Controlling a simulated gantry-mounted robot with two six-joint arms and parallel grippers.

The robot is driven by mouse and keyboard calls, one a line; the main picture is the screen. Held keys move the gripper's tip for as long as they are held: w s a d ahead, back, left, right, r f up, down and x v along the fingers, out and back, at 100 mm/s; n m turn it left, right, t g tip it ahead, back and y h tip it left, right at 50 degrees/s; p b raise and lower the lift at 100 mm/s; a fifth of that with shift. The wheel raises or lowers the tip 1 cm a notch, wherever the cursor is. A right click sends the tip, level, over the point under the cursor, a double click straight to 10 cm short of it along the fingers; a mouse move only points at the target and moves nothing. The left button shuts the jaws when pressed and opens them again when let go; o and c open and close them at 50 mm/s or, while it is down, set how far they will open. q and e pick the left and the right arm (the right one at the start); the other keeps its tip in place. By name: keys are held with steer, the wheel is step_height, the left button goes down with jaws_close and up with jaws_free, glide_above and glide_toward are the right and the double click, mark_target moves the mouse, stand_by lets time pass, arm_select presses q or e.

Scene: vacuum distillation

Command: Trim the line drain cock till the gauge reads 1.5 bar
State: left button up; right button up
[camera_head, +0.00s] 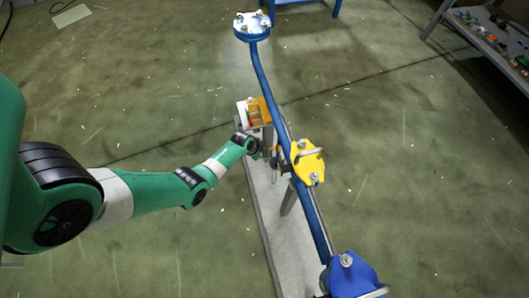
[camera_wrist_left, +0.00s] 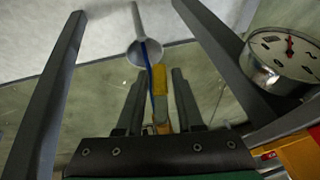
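My left gripper (camera_head: 266,150) is beside the blue pipe (camera_head: 267,85), near the yellow valve (camera_head: 308,161). A round dial gauge (camera_wrist_left: 283,61) with a white face and red needle is at the right, beside one finger. The needle points roughly upward; the numbers are too small to read. A narrow yellow part (camera_wrist_left: 160,94) and a round grey piece with a stem (camera_wrist_left: 145,52) show between the fingers. I cannot tell which part is the drain cock.
A flanged blue end (camera_head: 252,27) is at the pipe's far end, and a blue valve (camera_head: 352,275) at its near end. An orange and white object (camera_head: 255,112) sits at the plinth (camera_head: 270,215). A shelf (camera_head: 490,40) with small items stands upper right. The floor is mostly clear.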

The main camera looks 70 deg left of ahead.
arm_select(q)
jaws_close()
stand_by(1.1)
